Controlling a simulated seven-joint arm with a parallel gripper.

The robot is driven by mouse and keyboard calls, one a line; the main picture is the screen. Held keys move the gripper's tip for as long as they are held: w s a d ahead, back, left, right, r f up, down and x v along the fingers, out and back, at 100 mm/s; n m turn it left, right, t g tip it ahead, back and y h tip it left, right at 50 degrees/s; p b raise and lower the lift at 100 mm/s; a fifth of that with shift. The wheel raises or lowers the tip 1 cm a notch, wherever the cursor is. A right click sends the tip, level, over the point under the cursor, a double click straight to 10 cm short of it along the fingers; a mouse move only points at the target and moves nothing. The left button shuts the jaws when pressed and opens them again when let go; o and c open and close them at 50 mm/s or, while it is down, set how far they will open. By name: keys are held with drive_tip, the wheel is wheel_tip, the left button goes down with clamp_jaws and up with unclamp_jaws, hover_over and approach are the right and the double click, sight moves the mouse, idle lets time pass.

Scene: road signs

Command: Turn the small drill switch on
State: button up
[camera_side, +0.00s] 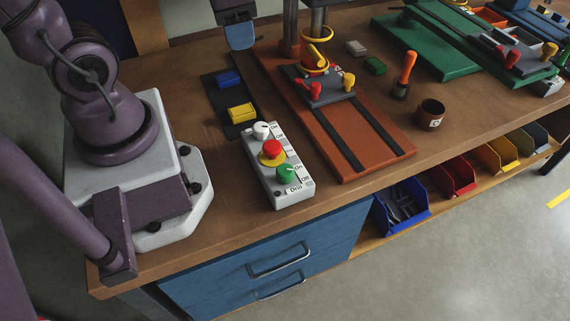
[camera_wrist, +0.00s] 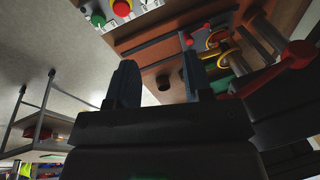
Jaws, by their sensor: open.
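A white control box (camera_side: 280,191) stands on the wooden bench in the side view, with a "Drill" label at its near end. It carries a white knob (camera_side: 262,130), a red button (camera_side: 271,148) on a yellow base, and a green knob (camera_side: 286,172) near "On" and "Off" labels. I cannot tell clearly which way the knobs point. In the wrist view the box shows at the top edge, with the green knob (camera_wrist: 97,20) and red button (camera_wrist: 122,8).
An orange-brown drill press base (camera_side: 345,145) with red and yellow handles stands right of the box. A black strip with blue and yellow blocks (camera_side: 241,113) lies behind it. A brown cup (camera_side: 430,113) and an orange-handled tool (camera_side: 405,72) stand farther right. Bins hang below the bench edge.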

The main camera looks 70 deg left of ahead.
drive_tip(key=w+d+f+m+g, duration=0.1)
drive_tip(key=d+f+m+g, duration=0.2)
drive_tip(key=f+m, duration=0.65)
drive_tip(key=m+t+h, duration=0.1)
drive_tip(key=m+h, duration=0.1)
drive_tip(key=m, duration=1.8)
approach(285, 169)
wheel_tip(285, 169, down, 9)
drive_tip(key=shift+s+f, duration=0.15)
drive_tip(key=shift+f, duration=0.05)
drive_tip(key=c, duration=0.6)
